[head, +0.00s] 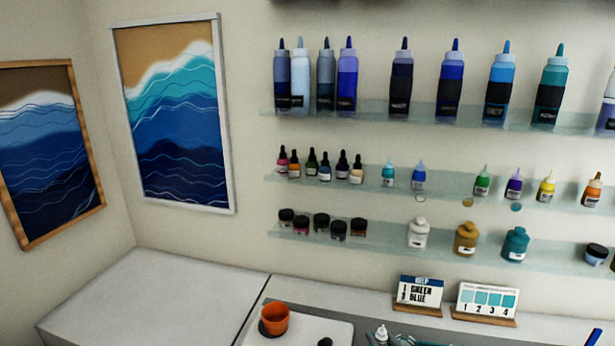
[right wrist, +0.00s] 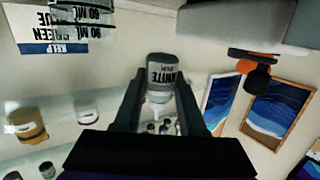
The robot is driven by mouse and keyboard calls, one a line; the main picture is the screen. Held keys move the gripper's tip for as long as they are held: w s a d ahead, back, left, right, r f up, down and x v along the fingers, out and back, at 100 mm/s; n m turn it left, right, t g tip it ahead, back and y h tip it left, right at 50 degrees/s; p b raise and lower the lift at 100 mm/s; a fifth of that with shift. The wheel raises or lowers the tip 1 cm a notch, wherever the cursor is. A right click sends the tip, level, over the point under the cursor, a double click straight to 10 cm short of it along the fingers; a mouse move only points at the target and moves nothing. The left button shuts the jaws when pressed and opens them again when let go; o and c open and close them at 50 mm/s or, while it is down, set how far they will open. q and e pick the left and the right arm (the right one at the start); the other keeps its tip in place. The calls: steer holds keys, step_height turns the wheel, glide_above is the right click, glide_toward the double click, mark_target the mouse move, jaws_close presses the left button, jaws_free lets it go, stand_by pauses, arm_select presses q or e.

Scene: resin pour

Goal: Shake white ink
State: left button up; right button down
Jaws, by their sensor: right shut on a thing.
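A small white ink bottle (right wrist: 162,72) with a grey-white body and dark lettering is between the two dark fingers of my right gripper (right wrist: 158,88) in the right wrist view. The fingers are shut on its sides. That view is upside down, and the bottle reads as roughly upright with its nozzle up. In the head view, a white bottle top (head: 381,333) shows at the bottom edge; the body below it is cut off. My right gripper is barely visible there. My left gripper is not in view.
Two small cards (head: 420,292) (head: 487,300) stand at the back. Wall shelves hold several bottles and jars. The white counter (head: 150,300) at left is clear.

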mark_target(383, 330)
step_height(383, 330, up, 6)
steer(key=shift+s+r, duration=0.1)
steer(key=shift+r, duration=0.1)
step_height(383, 330, down, 7)
steer(key=shift+f, duration=0.1)
steer(key=shift+w+d+r, duration=0.1)
steer(key=shift+w+r, duration=0.15)
steer(key=shift+r, duration=0.1)
step_height(383, 330, up, 6)
steer(key=shift+s+r, duration=0.1)
steer(key=shift+s, duration=0.2)
step_height(383, 330, down, 6)
steer(key=shift+f, duration=0.2)
steer(key=shift+w+f, duration=0.2)
steer(key=shift+w, duration=0.1)
steer(key=r, duration=0.7)
steer(key=shift+s+r, duration=0.15)
steer(key=shift+s, duration=0.15)
step_height(383, 330, down, 7)
steer(key=shift+w+f, duration=0.15)
steer(key=shift+f, duration=0.05)
steer(key=shift+w+f, duration=0.1)
steer(key=shift+w, duration=0.1)
steer(key=shift+s+r, duration=0.2)
steer(key=shift+s, duration=0.1)
steer(key=shift+w, duration=0.1)
